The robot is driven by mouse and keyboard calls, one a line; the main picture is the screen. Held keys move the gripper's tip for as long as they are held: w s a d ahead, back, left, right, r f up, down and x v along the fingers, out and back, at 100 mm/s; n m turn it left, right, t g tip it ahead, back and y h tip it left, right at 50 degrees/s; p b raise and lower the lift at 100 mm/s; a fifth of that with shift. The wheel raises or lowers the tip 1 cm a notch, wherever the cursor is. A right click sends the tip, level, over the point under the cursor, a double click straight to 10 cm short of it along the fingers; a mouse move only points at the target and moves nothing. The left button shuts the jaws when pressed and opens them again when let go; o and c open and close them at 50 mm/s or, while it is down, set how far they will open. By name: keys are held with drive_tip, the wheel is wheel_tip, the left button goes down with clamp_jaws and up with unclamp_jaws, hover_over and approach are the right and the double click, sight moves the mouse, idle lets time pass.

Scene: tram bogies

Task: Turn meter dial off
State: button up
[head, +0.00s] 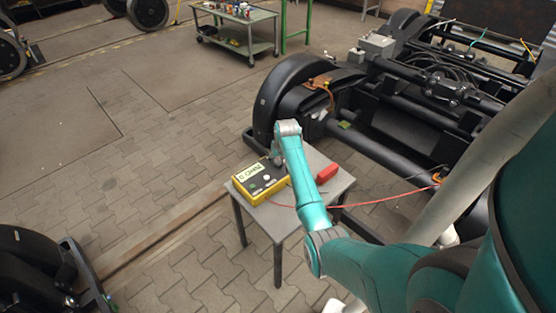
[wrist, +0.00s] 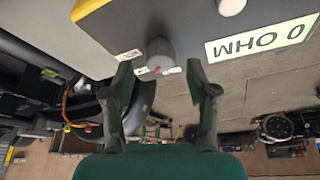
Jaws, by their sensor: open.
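The yellow meter (head: 262,186) with a grey face sits on a small grey table (head: 285,215). Its display reads "0 OHM". In the wrist view the meter face (wrist: 185,30) fills the top, upside down, with a grey dial (wrist: 160,52) showing a red mark at its lower edge. My gripper (head: 279,158) is at the meter's far right corner in the head view, hiding the dial there. In the wrist view my gripper (wrist: 160,72) is open, its two fingertips on either side of the dial with gaps. I cannot tell whether either touches it.
A red cable (head: 370,203) runs from the table to a large black bogie (head: 375,125) at the right. A trolley (head: 240,30) stands behind.

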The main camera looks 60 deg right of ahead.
drive_tip(key=shift+x, duration=0.95)
clamp_jaws()
drive_tip(key=shift+n, duration=0.3)
drive_tip(key=n+y, duration=0.1)
drive_tip(key=n, duration=0.2)
drive_tip(key=shift+d+n+t, duration=0.1)
drive_tip(key=shift+n+t, duration=0.2)
drive_tip(key=shift+t, duration=0.1)
drive_tip(key=n+y, duration=0.2)
drive_tip(key=n, duration=0.2)
drive_tip(key=shift+n, duration=0.3)
